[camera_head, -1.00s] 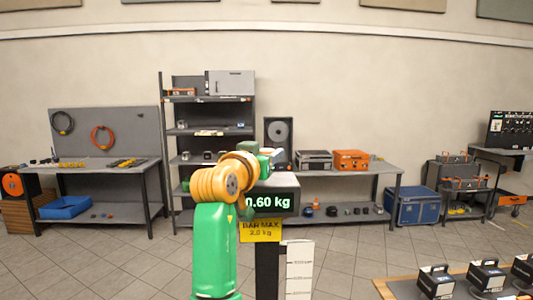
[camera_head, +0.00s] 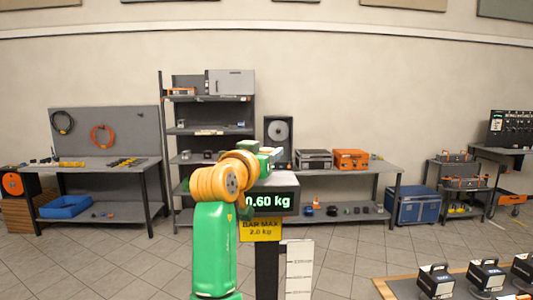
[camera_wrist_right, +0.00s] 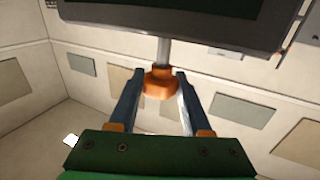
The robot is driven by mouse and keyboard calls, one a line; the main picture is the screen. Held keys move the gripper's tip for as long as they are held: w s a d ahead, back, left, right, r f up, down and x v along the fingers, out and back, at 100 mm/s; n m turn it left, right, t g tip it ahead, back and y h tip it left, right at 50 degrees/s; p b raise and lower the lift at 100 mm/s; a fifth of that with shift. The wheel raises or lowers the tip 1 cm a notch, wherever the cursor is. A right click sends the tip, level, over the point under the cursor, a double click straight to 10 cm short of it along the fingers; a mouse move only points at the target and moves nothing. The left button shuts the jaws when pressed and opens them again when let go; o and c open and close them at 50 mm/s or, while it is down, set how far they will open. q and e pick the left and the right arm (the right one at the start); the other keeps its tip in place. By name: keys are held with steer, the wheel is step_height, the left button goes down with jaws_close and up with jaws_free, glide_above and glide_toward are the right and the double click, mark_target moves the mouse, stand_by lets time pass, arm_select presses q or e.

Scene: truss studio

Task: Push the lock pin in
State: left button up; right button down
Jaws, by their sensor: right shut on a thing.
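The lock pin shows in the right wrist view as an orange knob (camera_wrist_right: 160,83) on a thin grey shaft (camera_wrist_right: 163,51). The shaft runs up to the edge of a dark box (camera_wrist_right: 190,22). My right gripper (camera_wrist_right: 160,77) has one finger on each side of the knob and is shut on it. In the head view my right gripper (camera_head: 271,152) is small and partly hidden behind my green and orange arm, by the top of the scale stand (camera_head: 286,181). The pin cannot be made out there. My left gripper is not in view.
The stand carries a display (camera_head: 272,200) reading 0.60 kg, a yellow plate (camera_head: 260,230) marked BAR MAX 2.0 kg and a white ruled strip (camera_head: 299,268). A wooden-edged table with black cases (camera_head: 435,281) is at the lower right. Shelves and benches line the back wall.

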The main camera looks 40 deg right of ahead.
stand_by(0.4)
step_height(320, 180, down, 4)
steer(key=b, duration=0.3)
steer(key=shift+r, duration=0.2)
steer(key=shift+c, duration=1.7)
jaws_free()
